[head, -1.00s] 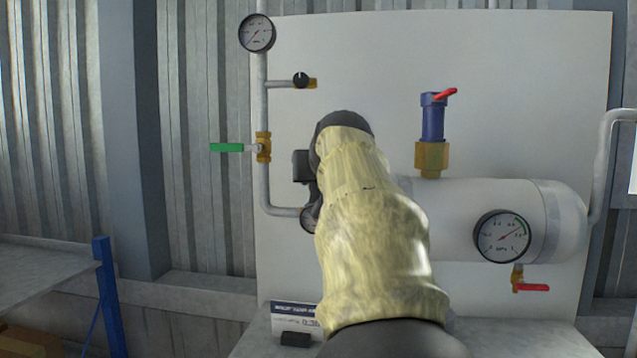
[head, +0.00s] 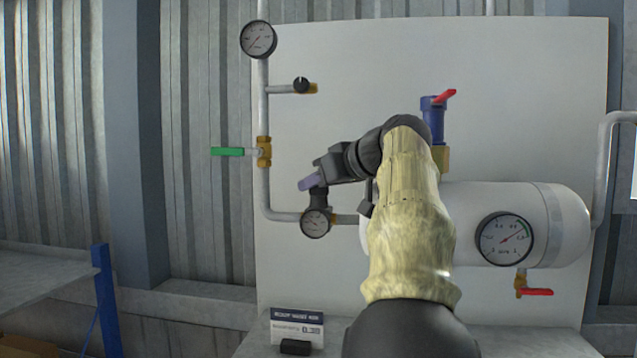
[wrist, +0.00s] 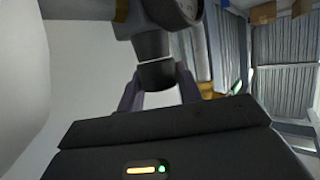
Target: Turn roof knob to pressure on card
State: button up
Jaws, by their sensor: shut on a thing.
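The black roof knob (wrist: 157,75) sits on the black regulator (head: 319,199), above a small round gauge (head: 316,223) on the lower pipe. My gripper (head: 309,182) reaches in from the right, with its purplish fingers at the top of the regulator. In the wrist view my gripper (wrist: 160,92) has a finger on each side of the knob and is shut on it. A card (head: 297,325) stands on the ledge below; its large figure looks like 0.38, but the small print is blurred. The small gauge's needle is too small to read surely.
A green-handled valve (head: 228,152) and an upper gauge (head: 258,39) are on the left pipe. The white tank (head: 460,220) with its large gauge (head: 505,239) is on the right. A blue relief valve (head: 433,120) with a red lever stands close behind my arm.

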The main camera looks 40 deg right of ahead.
dwell(0.4)
jog(key=o, duration=1)
jog(key=shift+s+d+r, duration=0.15)
jog(key=shift+s+r, duration=0.05)
jog(key=shift+s, duration=0.35)
jog(key=s+b, duration=0.1)
jog(key=s, duration=0.4)
jog(key=s+r+b, duration=0.1)
jog(key=s, duration=0.4)
jog(key=s+d+b, duration=0.1)
jog(key=s+b, duration=0.1)
jog(key=s, duration=0.3)
jog(key=shift+s+r, duration=0.25)
jog(key=shift+s, duration=0.05)
jog(key=shift+w, duration=0.1)
